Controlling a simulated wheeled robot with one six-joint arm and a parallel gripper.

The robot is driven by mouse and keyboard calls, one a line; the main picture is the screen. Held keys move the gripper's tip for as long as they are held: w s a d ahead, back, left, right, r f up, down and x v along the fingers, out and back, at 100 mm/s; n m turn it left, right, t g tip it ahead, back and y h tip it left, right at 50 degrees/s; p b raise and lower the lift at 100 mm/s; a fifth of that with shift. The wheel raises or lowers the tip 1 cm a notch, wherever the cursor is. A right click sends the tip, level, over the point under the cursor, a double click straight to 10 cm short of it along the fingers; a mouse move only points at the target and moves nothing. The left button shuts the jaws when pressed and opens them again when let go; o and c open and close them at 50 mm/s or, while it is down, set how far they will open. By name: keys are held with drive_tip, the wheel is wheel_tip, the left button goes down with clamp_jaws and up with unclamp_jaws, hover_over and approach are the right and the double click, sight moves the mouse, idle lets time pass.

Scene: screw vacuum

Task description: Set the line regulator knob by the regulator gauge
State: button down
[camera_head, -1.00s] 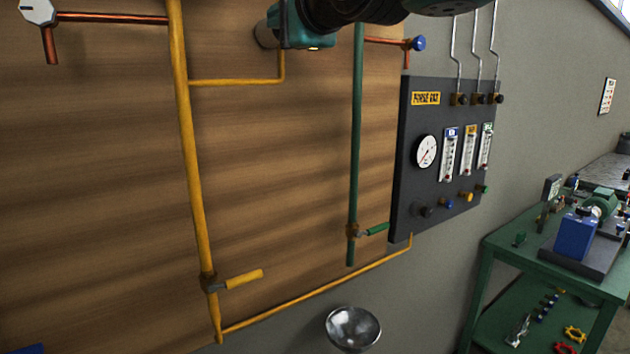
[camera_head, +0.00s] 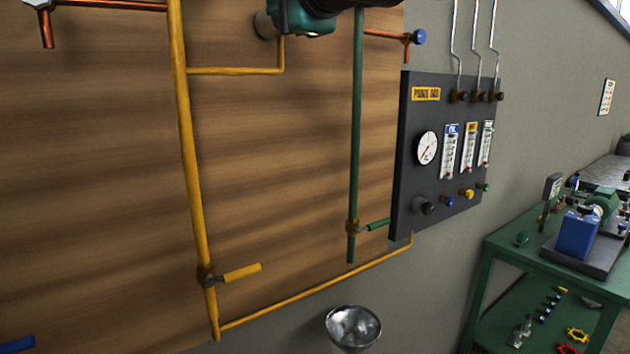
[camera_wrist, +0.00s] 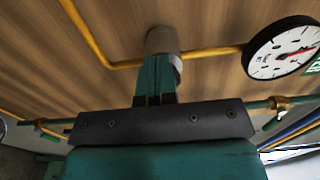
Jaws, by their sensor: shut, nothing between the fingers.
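A thick tan-grey cylinder, which looks like the line regulator knob (camera_wrist: 162,41), stands out from the wooden board on the yellow pipe in the wrist view. It shows small at the top of the head view (camera_head: 264,25). The round white regulator gauge (camera_wrist: 285,48) is at the upper right of the wrist view, along the same pipe, with a red needle. My gripper (camera_wrist: 157,78) is shut and empty, its green fingers pointing at the knob and overlapping its lower edge. Whether they touch cannot be told. The head view shows my teal gripper (camera_head: 293,20) beside the knob.
Yellow pipe (camera_head: 235,71) and green pipe (camera_head: 356,130) run on the board, with a yellow lever (camera_head: 242,272) and a green lever (camera_head: 378,225) below. A dark purge gas panel (camera_head: 405,190) stands right. A bowl (camera_head: 353,326) and green workbench (camera_head: 480,300) are lower right.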

drive_tip(key=shift+w, duration=0.15)
idle(0.5)
drive_tip(key=b+v, duration=0.4)
drive_tip(key=v, duration=0.1)
drive_tip(key=shift+a+f+b, duration=0.15)
drive_tip(key=shift+f+b, duration=0.05)
drive_tip(key=shift+b, duration=0.1)
drive_tip(key=shift+r, duration=0.1)
